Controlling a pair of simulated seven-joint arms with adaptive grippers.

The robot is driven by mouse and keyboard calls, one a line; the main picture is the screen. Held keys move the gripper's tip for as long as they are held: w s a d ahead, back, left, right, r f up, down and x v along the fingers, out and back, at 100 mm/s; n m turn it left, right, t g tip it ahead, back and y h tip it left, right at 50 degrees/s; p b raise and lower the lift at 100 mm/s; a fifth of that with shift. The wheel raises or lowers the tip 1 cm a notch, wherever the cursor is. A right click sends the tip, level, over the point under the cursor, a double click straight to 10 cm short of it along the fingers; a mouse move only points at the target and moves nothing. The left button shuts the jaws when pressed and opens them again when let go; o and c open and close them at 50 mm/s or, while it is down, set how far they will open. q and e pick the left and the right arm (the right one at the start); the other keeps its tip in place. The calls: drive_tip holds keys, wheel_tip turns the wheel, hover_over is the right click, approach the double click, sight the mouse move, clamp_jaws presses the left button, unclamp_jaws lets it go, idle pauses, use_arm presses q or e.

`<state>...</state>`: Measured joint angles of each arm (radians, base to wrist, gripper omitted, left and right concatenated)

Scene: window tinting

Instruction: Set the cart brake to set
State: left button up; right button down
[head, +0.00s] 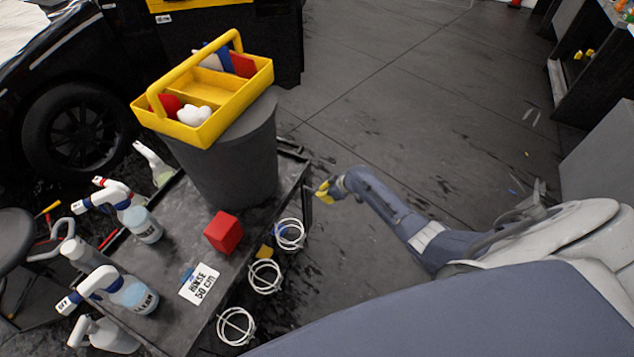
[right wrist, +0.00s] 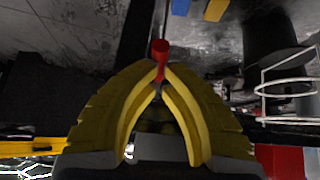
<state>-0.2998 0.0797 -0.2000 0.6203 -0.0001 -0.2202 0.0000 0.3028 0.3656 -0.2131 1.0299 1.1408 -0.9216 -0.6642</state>
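The cart (head: 185,235) stands at the lower left in the head view, with a dark flat top. My right gripper (head: 323,192) is just off the cart's right side, near its far corner. In the right wrist view its yellow fingers (right wrist: 160,72) come together at the tips. A small red handle (right wrist: 160,49) shows right at the fingertips. I cannot tell whether it is pinched between them or only touching. The head view does not show this handle, and no brake marking is readable. My left gripper is out of view.
On the cart are a dark bin (head: 235,170) under a yellow caddy (head: 225,110), a red block (head: 223,233), a sign (head: 199,284) and several spray bottles (head: 132,290). White wire ring holders (head: 264,276) stick out from its right side. The floor right of the cart is clear.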

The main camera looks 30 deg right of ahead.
drive_tip(key=shift+f, duration=1)
drive_tip(key=shift+s+r, duration=0.25)
drive_tip(key=shift+r, duration=0.45)
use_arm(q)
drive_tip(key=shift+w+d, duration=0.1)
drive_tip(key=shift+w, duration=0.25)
use_arm(e)
drive_tip(key=s+f+v, duration=0.1)
drive_tip(key=v, duration=1.1)
drive_tip(key=shift+s+d, duration=0.2)
drive_tip(key=shift+d, duration=0.1)
